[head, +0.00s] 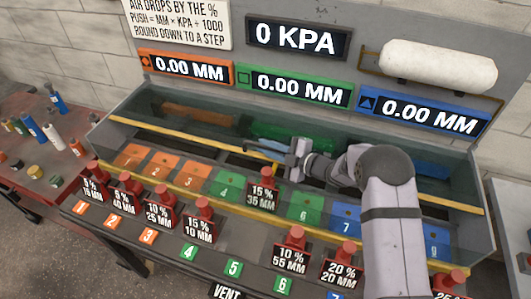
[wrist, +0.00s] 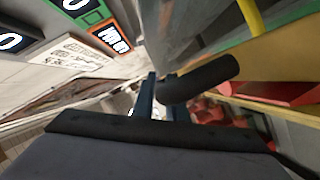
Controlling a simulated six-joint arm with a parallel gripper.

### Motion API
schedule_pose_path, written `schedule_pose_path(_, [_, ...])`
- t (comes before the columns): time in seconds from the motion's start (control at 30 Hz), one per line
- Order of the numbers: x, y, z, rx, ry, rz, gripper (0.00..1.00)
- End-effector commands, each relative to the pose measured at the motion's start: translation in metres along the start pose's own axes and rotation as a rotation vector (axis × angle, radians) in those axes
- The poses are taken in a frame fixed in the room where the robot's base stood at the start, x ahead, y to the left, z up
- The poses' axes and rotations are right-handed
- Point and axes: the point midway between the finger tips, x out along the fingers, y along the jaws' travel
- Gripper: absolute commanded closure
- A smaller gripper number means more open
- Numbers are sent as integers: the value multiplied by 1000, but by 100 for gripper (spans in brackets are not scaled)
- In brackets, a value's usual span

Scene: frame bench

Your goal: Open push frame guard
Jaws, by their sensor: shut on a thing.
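The push frame guard (head: 163,126) looks like a clear cover with yellow edge bars over the long frame box. My gripper (head: 254,143) reaches in over the middle of the box, its blue fingers pointing left near the rear yellow bar. In the wrist view, the fingers (wrist: 160,100) are at a thick black bar (wrist: 200,80), which looks like the guard's handle; they are shut on it. The exact contact is partly hidden by the dark gripper body. In the head view the handle cannot be made out.
Red-topped weights stand along the front ledge; one marked 15% 35 MM (head: 262,194) stands among the numbered tiles. Displays read 0 KPA (head: 298,37) and 0.00 MM. A white cylinder (head: 438,66) hangs at back right. A red side table (head: 50,150) holds bottles at left.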

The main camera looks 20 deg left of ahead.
Motion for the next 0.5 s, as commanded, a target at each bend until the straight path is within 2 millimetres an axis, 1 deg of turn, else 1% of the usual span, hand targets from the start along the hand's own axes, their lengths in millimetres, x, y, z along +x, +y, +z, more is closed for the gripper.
schedule_pose_path(0.03, [4,2,11,-8,1,6,100])
schedule_pose_path(0.2, [14,18,34,-7,1,6,100])
schedule_pose_path(0.33, [19,29,44,-6,1,4,100])
schedule_pose_path(0.5, [20,36,50,-3,-2,3,100])
